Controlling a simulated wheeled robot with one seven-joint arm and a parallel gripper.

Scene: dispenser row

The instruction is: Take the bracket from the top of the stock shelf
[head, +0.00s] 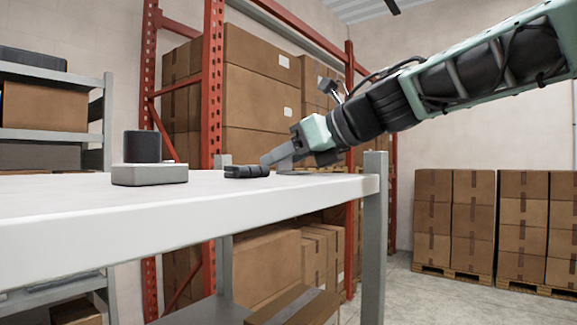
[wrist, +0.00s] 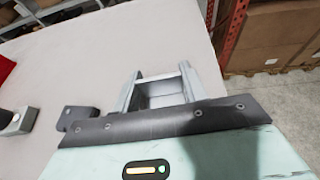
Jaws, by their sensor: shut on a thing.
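My gripper (head: 272,159) reaches in from the right, low over the white top of the stock shelf (head: 230,195), near its right end. In the wrist view, my gripper (wrist: 160,90) is shut on a grey bracket (wrist: 163,88) that sits between its fingers. Part of the bracket is hidden by the fingers and the dark plate of my gripper. The bracket does not show clearly in the head view, and I cannot tell whether it still touches the shelf top.
A dark ribbed piece (head: 247,171) lies just left of my gripper. Further left is a light grey box (head: 150,174) with a black block (head: 142,146) by it. A red thing (wrist: 5,70) shows in the wrist view. An orange rack with cartons (head: 260,100) stands behind.

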